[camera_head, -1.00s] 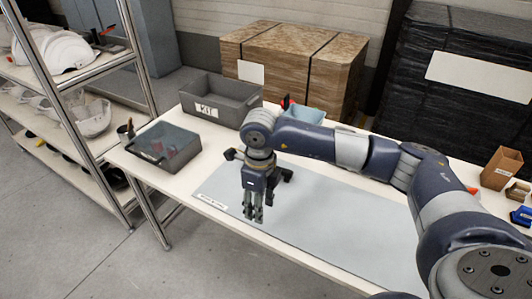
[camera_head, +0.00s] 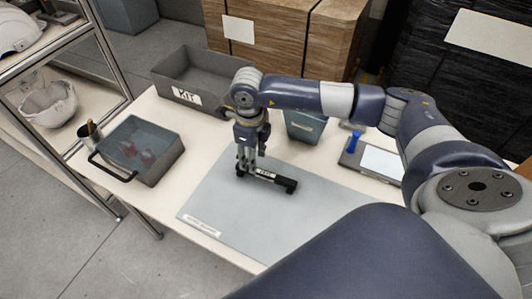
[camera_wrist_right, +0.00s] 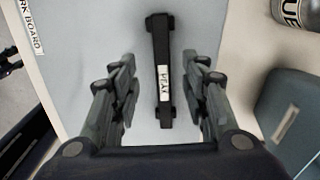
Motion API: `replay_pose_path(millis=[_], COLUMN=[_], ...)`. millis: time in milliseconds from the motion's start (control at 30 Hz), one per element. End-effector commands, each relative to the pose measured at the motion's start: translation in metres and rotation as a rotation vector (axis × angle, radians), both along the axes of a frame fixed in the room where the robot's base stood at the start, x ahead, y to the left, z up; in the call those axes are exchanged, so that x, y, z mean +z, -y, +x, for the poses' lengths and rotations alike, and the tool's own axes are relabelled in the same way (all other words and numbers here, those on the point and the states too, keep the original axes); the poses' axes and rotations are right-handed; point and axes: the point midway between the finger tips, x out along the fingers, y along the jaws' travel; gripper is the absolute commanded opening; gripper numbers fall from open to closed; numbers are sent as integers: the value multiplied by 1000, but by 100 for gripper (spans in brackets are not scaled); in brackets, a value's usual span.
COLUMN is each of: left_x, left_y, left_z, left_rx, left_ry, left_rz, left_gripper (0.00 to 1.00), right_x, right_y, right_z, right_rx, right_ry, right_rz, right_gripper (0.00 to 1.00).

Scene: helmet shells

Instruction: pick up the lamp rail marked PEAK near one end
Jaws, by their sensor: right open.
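The lamp rail (camera_head: 271,178) is a short black bar with a small foot at each end and a white label. It lies on the grey mat (camera_head: 215,215). In the right wrist view the rail (camera_wrist_right: 160,55) carries the label PEAK near its closer end. My right gripper (camera_head: 247,168) points down at the rail's left end. In the wrist view my right gripper (camera_wrist_right: 166,95) is open, with one finger on each side of the labelled end and a gap on both sides. My left gripper is not in view.
A grey KIT bin (camera_head: 175,92) stands behind on the left, and a dark grey handled tray (camera_head: 140,170) stands at the table's left end. A small teal bin (camera_head: 304,128) is behind the mat. The mat's front part is clear.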

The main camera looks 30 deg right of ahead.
Motion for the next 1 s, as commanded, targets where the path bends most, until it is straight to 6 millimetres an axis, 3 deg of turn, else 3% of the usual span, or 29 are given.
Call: replay_pose_path(millis=[133,333,467,833,1000], left_x=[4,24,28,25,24], left_y=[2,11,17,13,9], left_z=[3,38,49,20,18], left_rx=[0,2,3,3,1], left_ry=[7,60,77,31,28], left_rz=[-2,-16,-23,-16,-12], left_gripper=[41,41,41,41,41], right_x=[-10,-34,-53,-62,-63], right_y=[0,0,0,0,0], right_z=[0,0,1,2,2], right_rx=[0,-1,0,1,0], right_ry=[1,-4,-1,1,1], right_rz=[0,-1,0,0,0], right_gripper=[42,42,42,42,42])
